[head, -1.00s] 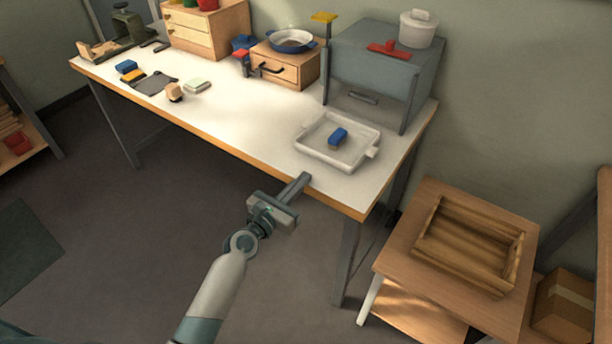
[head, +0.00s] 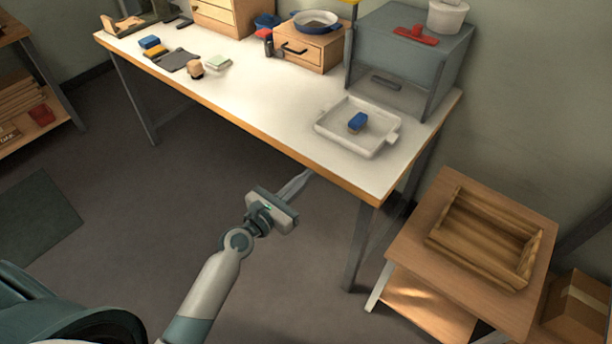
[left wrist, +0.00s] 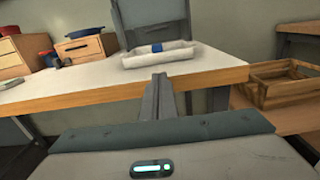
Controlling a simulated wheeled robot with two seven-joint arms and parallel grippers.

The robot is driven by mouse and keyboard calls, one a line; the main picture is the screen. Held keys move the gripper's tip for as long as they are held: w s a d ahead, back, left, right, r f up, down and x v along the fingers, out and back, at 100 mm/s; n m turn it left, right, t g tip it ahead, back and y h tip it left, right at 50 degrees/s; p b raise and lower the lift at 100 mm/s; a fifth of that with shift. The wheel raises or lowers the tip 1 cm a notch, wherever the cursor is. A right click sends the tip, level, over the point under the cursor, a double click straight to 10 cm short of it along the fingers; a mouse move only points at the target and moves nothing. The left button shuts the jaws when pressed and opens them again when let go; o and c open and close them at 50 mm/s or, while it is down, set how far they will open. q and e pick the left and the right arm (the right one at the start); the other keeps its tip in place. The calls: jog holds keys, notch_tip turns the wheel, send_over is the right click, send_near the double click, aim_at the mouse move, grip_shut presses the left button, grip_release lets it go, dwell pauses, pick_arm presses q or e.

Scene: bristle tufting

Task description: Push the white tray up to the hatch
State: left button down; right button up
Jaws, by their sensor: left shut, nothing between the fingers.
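The white tray (head: 340,140) lies on the white workbench near its front right corner, with a blue block (head: 357,122) in it. The tray also shows in the left wrist view (left wrist: 180,59). The hatch is the opening low in the front of the grey box (head: 408,60), just behind the tray; a dark handle (head: 386,83) shows there. My left gripper (head: 306,174) is shut and empty, in front of the bench's front edge and apart from the tray. Its fingers show together in the left wrist view (left wrist: 160,84). My right gripper is not in view.
The workbench (head: 270,105) is clear left of the tray. A wooden drawer box (head: 306,48) with a blue dish stands at the back. A red-handled thing (head: 416,36) and a white pot (head: 447,14) sit on the grey box. A wooden crate (head: 455,253) rests on a low table at right.

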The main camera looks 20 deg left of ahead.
pick_arm(q)
jog(key=s+f+m+g+y, duration=0.1)
jog(key=s+f+m+g, duration=0.15)
jog(key=f+m, duration=0.45)
jog(key=s+f+m+g+y, duration=0.1)
jog(key=s+f+m, duration=0.3)
jog(key=f, duration=0.7)
jog(key=s+f+m+g+y, duration=0.15)
jog(key=s+f+m, duration=0.3)
jog(key=f, duration=0.45)
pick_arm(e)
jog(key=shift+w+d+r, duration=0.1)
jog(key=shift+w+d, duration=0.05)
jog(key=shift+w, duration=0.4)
pick_arm(q)
jog(key=s+d+f+m+g, duration=0.2)
jog(key=s+f+m+g, duration=0.2)
jog(key=s+f+m, duration=1.4)
jog(key=shift+s+d+f+m+g+y, duration=0.15)
jog(key=shift+s+f+m+g+y, duration=0.2)
jog(key=shift+s, duration=0.4)
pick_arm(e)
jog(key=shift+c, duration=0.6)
